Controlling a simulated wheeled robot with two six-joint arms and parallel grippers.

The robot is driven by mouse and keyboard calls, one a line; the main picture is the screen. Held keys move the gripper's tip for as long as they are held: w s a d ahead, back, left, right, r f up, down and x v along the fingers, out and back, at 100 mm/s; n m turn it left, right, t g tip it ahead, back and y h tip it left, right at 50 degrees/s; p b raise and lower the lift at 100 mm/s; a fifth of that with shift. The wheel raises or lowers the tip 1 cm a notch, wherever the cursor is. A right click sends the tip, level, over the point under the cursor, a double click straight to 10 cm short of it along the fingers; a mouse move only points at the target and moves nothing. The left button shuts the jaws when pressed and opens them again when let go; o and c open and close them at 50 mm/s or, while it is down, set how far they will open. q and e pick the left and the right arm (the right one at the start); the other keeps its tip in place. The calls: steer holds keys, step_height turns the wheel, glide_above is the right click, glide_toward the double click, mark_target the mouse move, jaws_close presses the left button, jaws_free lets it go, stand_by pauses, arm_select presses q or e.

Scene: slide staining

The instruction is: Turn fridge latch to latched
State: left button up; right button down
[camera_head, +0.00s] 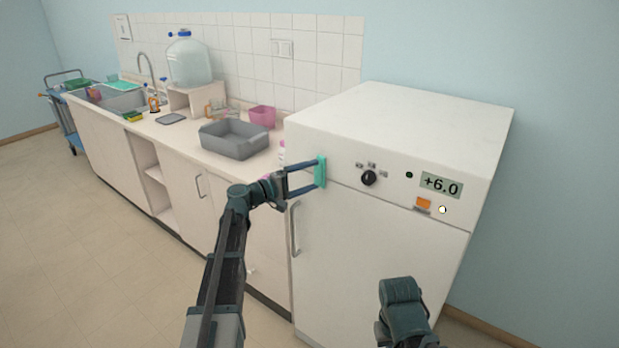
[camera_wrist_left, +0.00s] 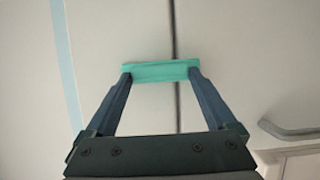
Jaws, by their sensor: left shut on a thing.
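The white fridge (camera_head: 385,245) stands at the right in the head view. Its teal latch (camera_head: 321,171) is near the left end of the front, upright across the seam between control panel and door. My left gripper (camera_head: 316,173) is shut on the latch from the left. In the left wrist view the teal latch (camera_wrist_left: 160,71) spans between the two fingertips and crosses the dark seam. The door looks closed. My right arm shows only in part at the bottom of the head view, and its fingers are out of sight.
The fridge door handle (camera_head: 295,229) is below the latch. The black knob (camera_head: 369,178), orange switch (camera_head: 423,203) and display (camera_head: 440,185) are to its right. A grey basin (camera_head: 234,140) and a pink container (camera_head: 262,117) stand on the counter at left.

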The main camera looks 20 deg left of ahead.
arm_select(q)
steer(key=o, duration=1.1)
steer(key=shift+c, duration=0.2)
steer(key=v, duration=1.4)
steer(key=shift+f, duration=0.1)
steer(key=s+d+f+m+g+y, duration=0.2)
steer(key=s+d+f+m+g, duration=0.25)
steer(key=d+f, duration=0.55)
steer(key=s+d+f+m+g+y, duration=0.1)
steer(key=s+d+f+m+g, duration=0.35)
steer(key=d, duration=1.05)
steer(key=s+d+f+m+g+y, duration=0.1)
steer(key=s+f+m+g+y, duration=0.1)
steer(key=s+y, duration=0.3)
steer(key=s+d+f+m+g+y, duration=0.1)
steer(key=s+f+y, duration=0.4)
steer(key=s, duration=0.6)
steer(key=shift+s+d+f+m+g, duration=0.2)
steer(key=shift+s+m+g, duration=0.15)
steer(key=shift+m+g, duration=0.4)
